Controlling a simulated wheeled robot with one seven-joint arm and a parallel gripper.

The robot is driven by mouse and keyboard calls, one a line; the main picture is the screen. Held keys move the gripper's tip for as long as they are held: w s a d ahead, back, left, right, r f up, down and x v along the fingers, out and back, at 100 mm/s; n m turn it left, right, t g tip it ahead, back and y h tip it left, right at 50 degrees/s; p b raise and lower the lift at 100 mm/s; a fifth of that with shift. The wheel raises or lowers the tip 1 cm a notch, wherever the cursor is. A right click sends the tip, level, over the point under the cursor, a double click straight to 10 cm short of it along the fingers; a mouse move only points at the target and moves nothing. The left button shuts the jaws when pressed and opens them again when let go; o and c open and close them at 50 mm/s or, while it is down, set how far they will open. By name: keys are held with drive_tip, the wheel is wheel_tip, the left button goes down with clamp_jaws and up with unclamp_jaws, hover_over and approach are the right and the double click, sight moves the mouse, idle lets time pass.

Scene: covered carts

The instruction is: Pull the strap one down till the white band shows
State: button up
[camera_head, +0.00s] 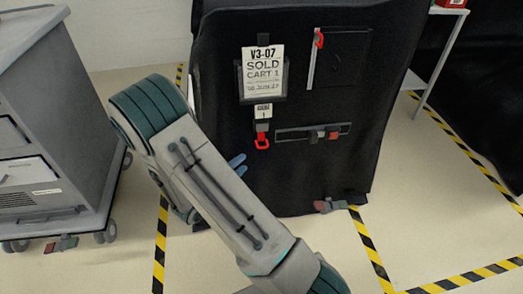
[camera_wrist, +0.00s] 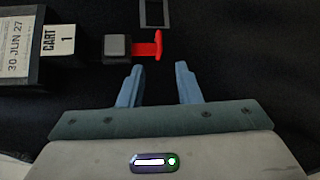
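In the wrist view the red pull (camera_wrist: 157,46) sticks out of a dark buckle with a grey square (camera_wrist: 116,47). No white band shows on the strap. My gripper (camera_wrist: 158,68) is open and empty, its two blue fingers short of the pull, with the pull in front of the gap. In the head view my arm hides most of my gripper (camera_head: 238,162).
A red tab (camera_head: 319,39) tops a pale vertical strip on the cover. A horizontal strap (camera_head: 298,134) with grey and red fittings lies right of the pull. A grey cart (camera_head: 50,130) stands at left, a shelf stand (camera_head: 445,45) at upper right. Floor tape marks bays.

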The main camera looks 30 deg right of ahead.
sight(262, 148)
drive_tip(key=b+x, duration=0.1)
drive_tip(key=x, duration=1.1)
drive_tip(key=shift+d+b, duration=0.1)
drive_tip(key=shift+b, duration=0.2)
drive_tip(key=shift+s, duration=0.1)
clamp_jaws()
